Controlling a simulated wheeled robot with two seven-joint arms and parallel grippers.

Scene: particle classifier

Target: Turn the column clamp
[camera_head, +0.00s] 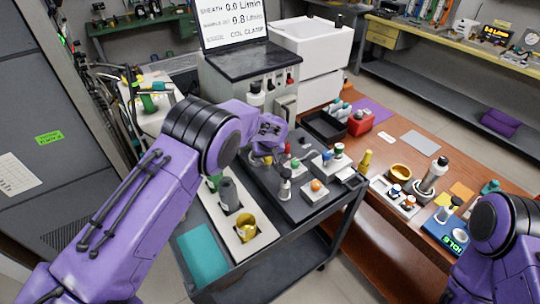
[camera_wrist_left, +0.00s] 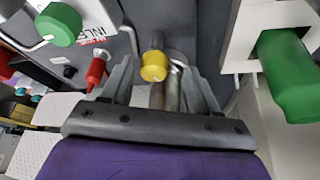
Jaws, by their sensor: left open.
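A yellow knob (camera_wrist_left: 154,66) on a grey stem shows in the left wrist view, between the two grey fingers of my left gripper (camera_wrist_left: 157,80). The fingers are apart, one on each side of the knob, and I see no contact. No readable label shows which part is the column clamp. A metal cylinder stands just behind the knob. In the head view my left gripper (camera_head: 268,148) is over the back left of the dark cart, and my purple arm hides most of that spot. My right arm shows at lower right, with its gripper out of view.
In the left wrist view a green knob (camera_wrist_left: 60,25) and a red knob (camera_wrist_left: 97,72) are left of my gripper, and a green handle (camera_wrist_left: 288,75) is at right. An instrument screen (camera_head: 232,22) reads "COL CLAMP". The wooden table (camera_head: 385,235) holds a bowl and small vials.

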